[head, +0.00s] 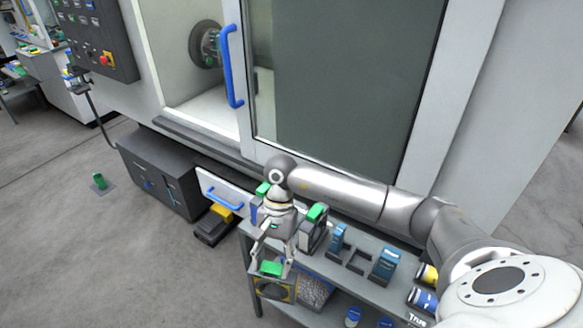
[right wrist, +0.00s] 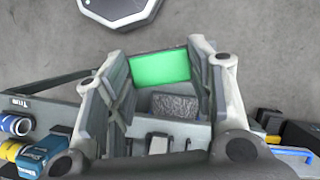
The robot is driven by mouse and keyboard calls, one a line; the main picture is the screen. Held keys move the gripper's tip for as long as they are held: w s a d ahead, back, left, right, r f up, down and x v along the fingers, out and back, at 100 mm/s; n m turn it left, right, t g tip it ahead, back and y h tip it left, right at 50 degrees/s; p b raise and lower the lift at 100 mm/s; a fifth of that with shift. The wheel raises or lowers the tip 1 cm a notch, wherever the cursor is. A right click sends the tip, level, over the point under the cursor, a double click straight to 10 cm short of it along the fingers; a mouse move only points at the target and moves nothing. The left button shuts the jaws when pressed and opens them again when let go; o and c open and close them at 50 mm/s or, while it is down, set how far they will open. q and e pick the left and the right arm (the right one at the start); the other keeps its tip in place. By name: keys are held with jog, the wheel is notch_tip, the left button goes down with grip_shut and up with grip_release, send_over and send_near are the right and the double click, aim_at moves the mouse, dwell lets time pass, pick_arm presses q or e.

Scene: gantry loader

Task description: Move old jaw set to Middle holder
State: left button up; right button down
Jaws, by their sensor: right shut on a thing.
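My right gripper (head: 272,262) is shut on a green-topped block, which I take to be the old jaw set (head: 271,269). It hangs over the front edge of the grey bench. In the right wrist view the green top (right wrist: 160,67) sits between the two fingers of the right gripper (right wrist: 163,75). I cannot tell which holder is the Middle one. My left gripper is out of view.
The machine door (head: 340,85) with a blue handle (head: 230,66) is behind, and a chuck (head: 207,45) shows inside. A drawer (head: 222,193) is at the left.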

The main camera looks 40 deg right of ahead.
jog(key=w+d+r+m+t+h+p, duration=0.1)
jog(key=w+d+r+m+t, duration=0.3)
jog(key=w+d+m, duration=0.55)
jog(key=w+d+r+m+t+h+p, duration=0.1)
jog(key=w+d+r+m+t, duration=0.35)
jog(key=m, duration=0.75)
pick_arm(q)
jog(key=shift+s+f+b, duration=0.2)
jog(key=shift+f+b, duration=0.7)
jog(key=shift+b, duration=0.55)
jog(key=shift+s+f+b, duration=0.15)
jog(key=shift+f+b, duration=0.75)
jog(key=shift+b, duration=0.55)
pick_arm(e)
notch_tip(320, 180, down, 9)
jog(key=w+d+g, duration=0.1)
jog(key=w+d, duration=0.1)
jog(key=shift+w+r, duration=0.15)
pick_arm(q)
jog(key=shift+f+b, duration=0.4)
pick_arm(e)
jog(key=shift+d+f, duration=0.1)
jog(key=shift+f, duration=0.4)
jog(key=c, duration=0.6)
grip_release()
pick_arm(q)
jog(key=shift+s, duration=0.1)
pick_arm(e)
jog(key=shift+o, duration=0.2)
